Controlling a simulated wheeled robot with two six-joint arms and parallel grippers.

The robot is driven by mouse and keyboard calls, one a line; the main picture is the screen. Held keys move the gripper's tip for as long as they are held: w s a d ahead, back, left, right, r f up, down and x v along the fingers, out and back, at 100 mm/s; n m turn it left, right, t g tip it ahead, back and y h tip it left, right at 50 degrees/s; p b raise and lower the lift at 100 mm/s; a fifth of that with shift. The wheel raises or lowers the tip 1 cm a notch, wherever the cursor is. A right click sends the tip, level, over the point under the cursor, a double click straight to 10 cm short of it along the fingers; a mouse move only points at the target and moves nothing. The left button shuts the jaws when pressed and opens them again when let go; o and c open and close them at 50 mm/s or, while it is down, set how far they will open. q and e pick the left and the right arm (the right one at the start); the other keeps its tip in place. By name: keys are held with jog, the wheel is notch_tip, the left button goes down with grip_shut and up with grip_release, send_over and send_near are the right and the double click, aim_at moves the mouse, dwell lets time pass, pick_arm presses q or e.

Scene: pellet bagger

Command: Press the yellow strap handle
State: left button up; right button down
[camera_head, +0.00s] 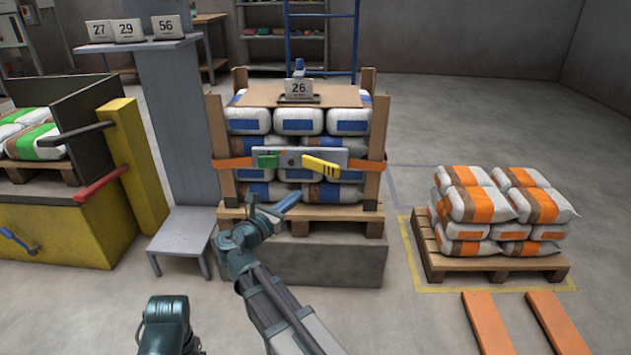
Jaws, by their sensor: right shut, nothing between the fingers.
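The yellow strap handle (321,166) sits on the right half of a grey metal plate (290,156) at the front of the bag stack. An orange strap (233,163) runs from both ends of the plate to the wooden posts. A green block (268,160) is on the plate left of the handle. My right gripper (286,206) is shut and empty. In the picture it is below and left of the yellow handle, apart from it, in front of the stack's lower part. My left arm shows only as a teal link at the bottom; its fingers are out of view.
The stack of blue-marked bags (297,121) stands on a pallet (330,212) over a grey plinth (345,262). A grey stand (180,120) is left of it. Orange-marked bags (480,206) lie on a pallet at right. Open floor lies between.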

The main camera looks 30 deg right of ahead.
aim_at(331, 171)
jog(key=x, duration=1.3)
jog(key=shift+w+d, duration=0.2)
jog(key=shift+d, duration=0.1)
jog(key=shift+d, duration=0.1)
jog(key=shift+s+d+n+t+y, duration=0.15)
jog(key=shift+d+n+t+y, duration=0.35)
jog(key=shift+d+n+t, duration=0.3)
jog(key=shift+d+n+t+y, duration=0.6)
jog(key=shift+t+y, duration=0.1)
jog(key=shift+t, duration=0.3)
jog(key=shift+w+d, duration=0.15)
jog(key=shift+w, duration=0.35)
jog(key=shift+w+d, duration=0.3)
jog(key=shift+d, duration=0.35)
jog(key=shift+w+d, duration=0.3)
jog(key=shift+d, duration=0.3)
jog(key=shift+w+d+r, duration=0.1)
jog(key=shift+d, duration=0.1)
